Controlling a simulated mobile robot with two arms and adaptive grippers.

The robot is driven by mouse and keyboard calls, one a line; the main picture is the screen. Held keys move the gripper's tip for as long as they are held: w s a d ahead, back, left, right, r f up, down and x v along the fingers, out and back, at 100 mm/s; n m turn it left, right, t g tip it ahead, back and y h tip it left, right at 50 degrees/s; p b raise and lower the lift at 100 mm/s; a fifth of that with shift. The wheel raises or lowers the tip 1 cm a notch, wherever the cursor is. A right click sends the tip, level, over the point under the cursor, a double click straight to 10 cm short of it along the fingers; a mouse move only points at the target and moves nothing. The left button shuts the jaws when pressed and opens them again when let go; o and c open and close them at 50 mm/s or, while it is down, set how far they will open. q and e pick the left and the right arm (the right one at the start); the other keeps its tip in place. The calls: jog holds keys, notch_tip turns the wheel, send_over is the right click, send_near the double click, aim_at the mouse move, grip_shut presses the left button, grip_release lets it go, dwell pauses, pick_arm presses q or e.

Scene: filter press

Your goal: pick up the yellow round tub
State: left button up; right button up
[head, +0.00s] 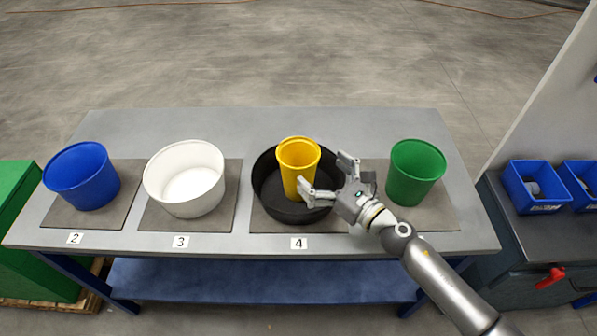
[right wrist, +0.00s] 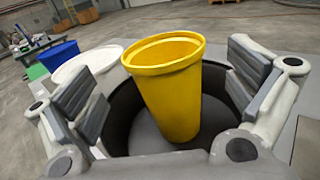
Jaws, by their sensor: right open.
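The yellow round tub (head: 298,165) stands inside a wide black round tub (head: 266,190) at the place labelled 4. My right gripper (head: 328,177) is open beside it, with its fingers on the tub's right and front sides in the head view. In the right wrist view the yellow tub (right wrist: 173,90) is between the two open fingers (right wrist: 165,92), with a gap visible on each side. It leans slightly in that view. The tub's lower end is inside the black tub. My left gripper does not show.
A green tub (head: 415,170) stands close to the right of my right gripper. A white tub (head: 185,178) and a blue tub (head: 82,176) stand to the left on the grey table (head: 260,122). Blue bins (head: 536,185) are on a bench at the right.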

send_near(285, 142)
jog(key=p+x, duration=0.1)
jog(key=x, duration=0.3)
jog(key=shift+w+a, duration=0.1)
jog(key=shift+w, duration=0.1)
jog(key=shift+s, duration=0.1)
jog(key=c, duration=1.1)
